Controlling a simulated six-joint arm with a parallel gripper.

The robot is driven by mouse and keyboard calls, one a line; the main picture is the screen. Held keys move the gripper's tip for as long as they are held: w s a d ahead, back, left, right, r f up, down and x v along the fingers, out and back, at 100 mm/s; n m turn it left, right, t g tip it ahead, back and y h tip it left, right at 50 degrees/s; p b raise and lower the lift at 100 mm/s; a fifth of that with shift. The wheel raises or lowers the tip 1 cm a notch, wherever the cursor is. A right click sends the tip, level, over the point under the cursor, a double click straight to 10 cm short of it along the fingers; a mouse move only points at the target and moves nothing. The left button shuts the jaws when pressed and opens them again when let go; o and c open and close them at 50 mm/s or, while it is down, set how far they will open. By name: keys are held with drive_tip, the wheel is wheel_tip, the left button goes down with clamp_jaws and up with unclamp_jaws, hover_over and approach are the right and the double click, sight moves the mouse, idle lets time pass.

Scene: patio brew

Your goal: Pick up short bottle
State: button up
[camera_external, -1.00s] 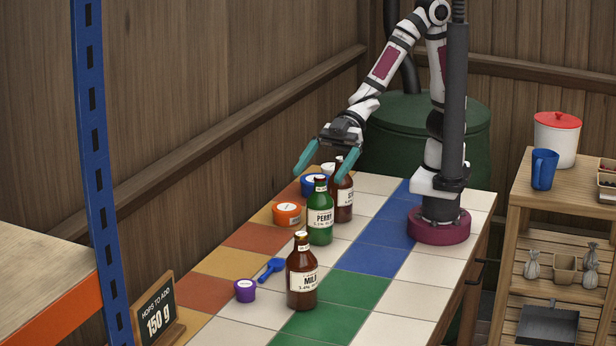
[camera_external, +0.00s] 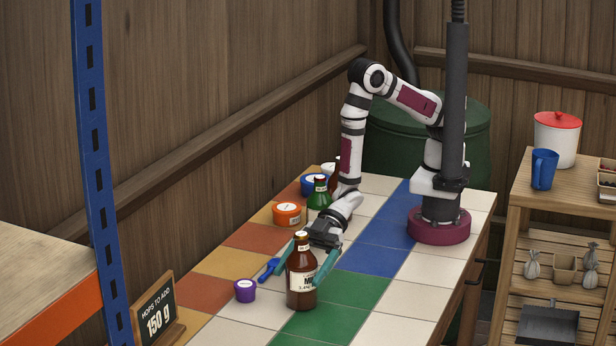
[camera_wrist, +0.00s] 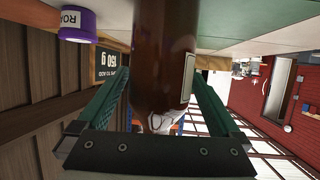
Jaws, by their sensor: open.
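A short brown bottle (camera_external: 302,280) with a white label stands upright at the near part of the tiled table. It also shows large in the wrist view (camera_wrist: 163,60), between the fingers. My gripper (camera_external: 304,276) is level and open, with one teal finger on each side of the bottle. In the wrist view the open fingers (camera_wrist: 160,88) flank the bottle with gaps showing.
An orange tub (camera_external: 287,214) and a blue tub (camera_external: 314,185) stand farther back. A chalkboard sign (camera_external: 158,314) is at the near left. Green and white tiles to the right are clear.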

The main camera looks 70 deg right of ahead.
clamp_jaws()
idle(0.4)
drive_tip(key=shift+r, duration=0.15)
